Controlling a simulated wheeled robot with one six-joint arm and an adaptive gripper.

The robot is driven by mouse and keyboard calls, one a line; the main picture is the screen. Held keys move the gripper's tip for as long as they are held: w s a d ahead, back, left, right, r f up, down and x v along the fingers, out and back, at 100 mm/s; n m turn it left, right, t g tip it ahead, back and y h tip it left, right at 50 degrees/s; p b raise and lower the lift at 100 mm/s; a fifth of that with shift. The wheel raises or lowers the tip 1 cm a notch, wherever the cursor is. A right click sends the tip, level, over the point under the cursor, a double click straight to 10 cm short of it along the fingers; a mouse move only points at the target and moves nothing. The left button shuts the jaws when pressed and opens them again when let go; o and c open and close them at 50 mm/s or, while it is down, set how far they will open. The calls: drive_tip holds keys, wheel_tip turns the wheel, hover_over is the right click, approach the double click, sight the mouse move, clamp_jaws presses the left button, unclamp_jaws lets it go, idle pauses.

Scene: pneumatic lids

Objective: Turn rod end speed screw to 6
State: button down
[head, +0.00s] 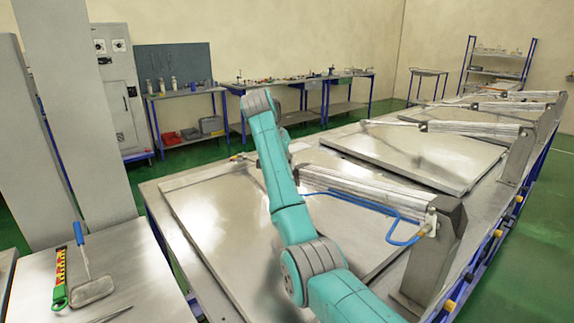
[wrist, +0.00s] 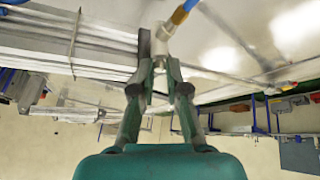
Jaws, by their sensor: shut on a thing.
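The nearest silver pneumatic cylinder (head: 360,185) lies across the near metal lid (head: 225,215) in the head view. A blue hose (head: 395,240) runs beside it. In the wrist view the cylinder (wrist: 75,42) fills the upper left. At its end is a pale fitting (wrist: 158,38) with a brass connector (wrist: 180,15) and blue hose. My gripper (wrist: 161,72) has its fingertips closed together at this fitting, shut on the small rod end speed screw. The screw is mostly hidden between the fingers, and no scale number is readable. In the head view my arm hides the gripper.
More lids (head: 410,155) with cylinders stand farther along the bench. A grey post (head: 430,255) carries the near cylinder's right end. A side table (head: 135,265) at lower left holds a green-and-red tool (head: 60,280) and a blue-handled tool (head: 92,290). Green floor is clear at right.

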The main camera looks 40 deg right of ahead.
drive_tip(key=shift+w+a+m+g+h, duration=0.15)
drive_tip(key=shift+m+g, duration=0.5)
drive_tip(key=shift+m, duration=0.55)
drive_tip(key=shift+w+d+m+g+h, duration=0.1)
drive_tip(key=shift+m+g+h, duration=0.1)
drive_tip(key=shift+m+g, duration=0.75)
drive_tip(key=shift+w+a+m+g+h, duration=0.15)
drive_tip(key=shift+m+g, duration=0.25)
drive_tip(key=shift+m, duration=1.05)
drive_tip(key=shift+d+f, duration=0.1)
drive_tip(key=c, duration=1.5)
unclamp_jaws()
drive_tip(key=shift+o, duration=0.2)
wheel_tip(320, 180, up, 10)
